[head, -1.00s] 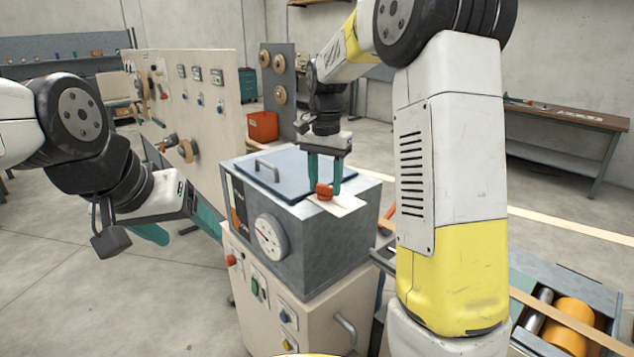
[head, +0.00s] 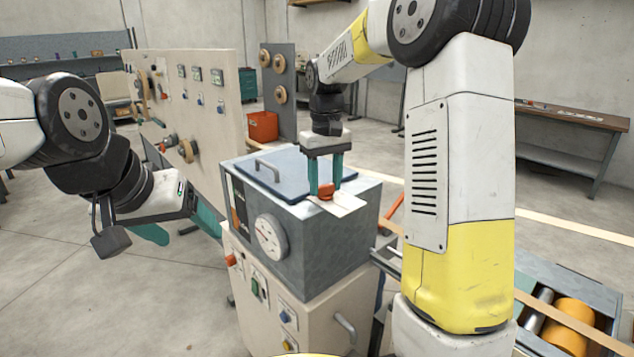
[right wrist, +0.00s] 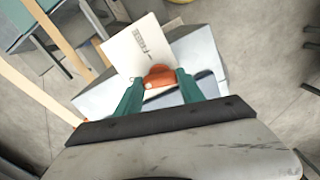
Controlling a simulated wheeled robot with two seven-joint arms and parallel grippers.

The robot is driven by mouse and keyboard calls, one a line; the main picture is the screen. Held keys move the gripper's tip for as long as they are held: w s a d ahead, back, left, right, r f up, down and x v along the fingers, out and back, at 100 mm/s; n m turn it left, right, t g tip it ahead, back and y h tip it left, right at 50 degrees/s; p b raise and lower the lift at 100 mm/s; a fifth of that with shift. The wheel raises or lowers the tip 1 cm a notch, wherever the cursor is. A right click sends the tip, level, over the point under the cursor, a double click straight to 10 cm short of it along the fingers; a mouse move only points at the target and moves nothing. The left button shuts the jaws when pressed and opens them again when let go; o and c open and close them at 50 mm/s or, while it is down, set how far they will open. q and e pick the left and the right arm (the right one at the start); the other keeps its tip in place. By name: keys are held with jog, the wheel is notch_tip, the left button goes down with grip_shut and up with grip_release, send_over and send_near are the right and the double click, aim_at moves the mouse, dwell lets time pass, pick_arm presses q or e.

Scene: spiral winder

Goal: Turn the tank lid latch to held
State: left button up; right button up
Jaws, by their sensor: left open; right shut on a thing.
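The tank (head: 315,243) is a grey metal box with a round dial on its front, standing on a cream cabinet. Its blue-grey lid (head: 285,177) has a bar handle on top. The orange latch (head: 326,191) sits at the lid's right edge beside a white label plate (head: 347,205). My right gripper (head: 325,188) points down and is shut on the latch, one teal finger on each side. My left gripper (head: 180,232) is open and empty, left of the tank.
A cream control panel (head: 205,115) stands behind and left of the tank. An orange bin (head: 263,126) is behind it. An open tray with an orange roller (head: 571,317) is at the lower right. A workbench (head: 575,125) stands at the far right.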

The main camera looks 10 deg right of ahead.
aim_at(325, 185)
jog(key=shift+n, duration=1.3)
jog(key=shift+r+n, duration=0.1)
jog(key=shift+n, duration=0.2)
jog(key=o, duration=1.4)
jog(key=shift+c, duration=0.2)
notch_tip(325, 185, up, 8)
jog(key=shift+f, duration=0.25)
jog(key=shift+r, duration=0.1)
